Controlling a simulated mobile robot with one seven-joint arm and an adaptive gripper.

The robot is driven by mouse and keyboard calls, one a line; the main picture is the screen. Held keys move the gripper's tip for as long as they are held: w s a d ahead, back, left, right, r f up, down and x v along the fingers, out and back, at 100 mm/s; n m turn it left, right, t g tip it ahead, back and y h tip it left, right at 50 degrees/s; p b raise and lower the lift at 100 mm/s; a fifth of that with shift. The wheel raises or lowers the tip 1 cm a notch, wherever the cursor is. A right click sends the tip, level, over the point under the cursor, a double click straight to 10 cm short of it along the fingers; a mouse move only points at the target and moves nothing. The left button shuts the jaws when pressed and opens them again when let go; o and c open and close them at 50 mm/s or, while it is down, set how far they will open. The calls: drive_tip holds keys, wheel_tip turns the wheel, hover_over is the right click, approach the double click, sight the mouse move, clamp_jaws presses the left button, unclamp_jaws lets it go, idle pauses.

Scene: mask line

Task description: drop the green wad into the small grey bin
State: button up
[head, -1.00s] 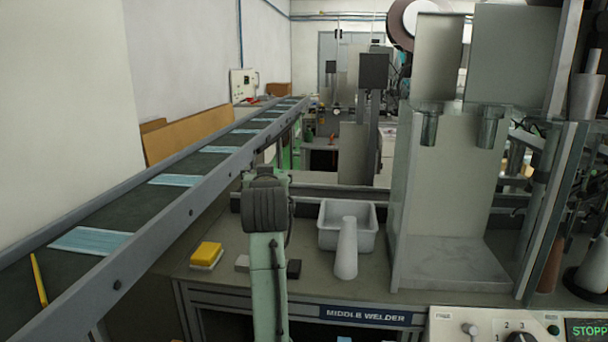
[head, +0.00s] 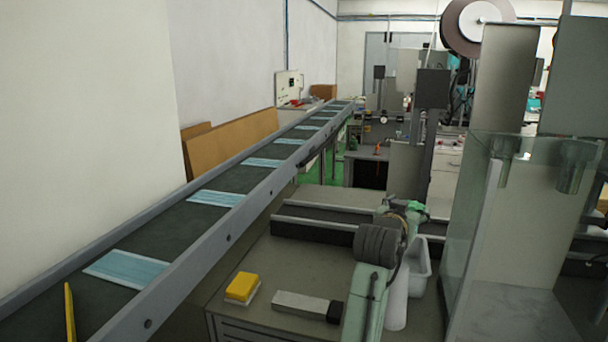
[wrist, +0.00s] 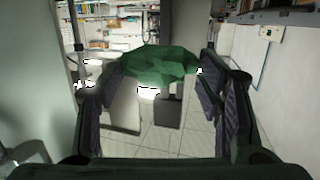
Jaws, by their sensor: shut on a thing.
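The green wad (wrist: 160,66) is crumpled and sits between the fingertips of my gripper (wrist: 158,78) in the wrist view. My gripper is shut on it. In the head view my arm rises from the bottom and a bit of green shows at its far end, mostly hidden by the wrist. The small grey bin (head: 421,268) stands on the bench just right of my forearm. My arm and a pale cone (head: 397,305) hide part of it. The wad appears held above bench level, near the bin; its exact height over it is unclear.
A conveyor (head: 160,235) with blue masks runs along the left. A yellow-topped block (head: 242,287) and a grey bar (head: 300,304) with a black end lie on the bench left of my arm. A glass-sided machine (head: 495,240) stands close right of the bin.

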drive_tip(key=shift+f, duration=1.45)
drive_tip(key=o, duration=0.8)
wheel_tip(320, 180, up, 10)
drive_tip(key=shift+a, duration=0.1)
